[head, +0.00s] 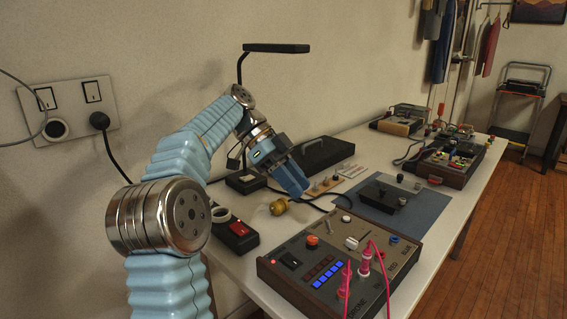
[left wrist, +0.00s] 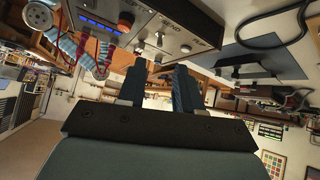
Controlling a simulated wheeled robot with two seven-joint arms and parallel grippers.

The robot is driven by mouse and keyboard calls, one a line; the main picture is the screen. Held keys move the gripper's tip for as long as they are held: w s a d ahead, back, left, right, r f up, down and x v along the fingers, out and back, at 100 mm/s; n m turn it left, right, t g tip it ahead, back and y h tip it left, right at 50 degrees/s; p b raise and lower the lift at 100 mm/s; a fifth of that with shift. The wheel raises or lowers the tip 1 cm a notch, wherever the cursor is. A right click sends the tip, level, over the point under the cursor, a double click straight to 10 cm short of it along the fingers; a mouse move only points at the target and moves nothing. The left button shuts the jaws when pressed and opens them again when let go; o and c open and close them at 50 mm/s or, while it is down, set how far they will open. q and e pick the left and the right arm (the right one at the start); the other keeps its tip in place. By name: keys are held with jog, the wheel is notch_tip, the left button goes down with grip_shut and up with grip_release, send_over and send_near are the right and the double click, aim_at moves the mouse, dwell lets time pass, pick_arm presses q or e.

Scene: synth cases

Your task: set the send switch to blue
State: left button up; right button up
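The brown control box (head: 268,271) stands on the table at front right of the head view. Its grey panel carries a black rocker (head: 290,261), an orange knob (head: 312,240), a white knob (head: 351,242), a blue knob (head: 395,239) and pink plugs (head: 364,262). The box (left wrist: 205,28) also shows at the top of the left wrist view, with a SEND label. I cannot tell how the send switch is set. My left gripper (head: 294,184) is open and empty, above the table behind the box. Its two fingers (left wrist: 158,68) stand apart. My right gripper is out of view.
A yellow-brass object (head: 278,207) lies below the left gripper. A black switch box with a red rocker (head: 238,229) stands at left. A blue-grey mat (head: 428,207) with a black device is behind the control box. A lamp (head: 276,48) rises by the wall.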

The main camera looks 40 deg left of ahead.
pick_arm(q)
jog(key=p+v, duration=0.1)
jog(key=v, duration=0.3)
jog(key=shift+a+r, duration=0.25)
jog(key=shift+a, duration=0.05)
jog(key=shift+s, duration=0.1)
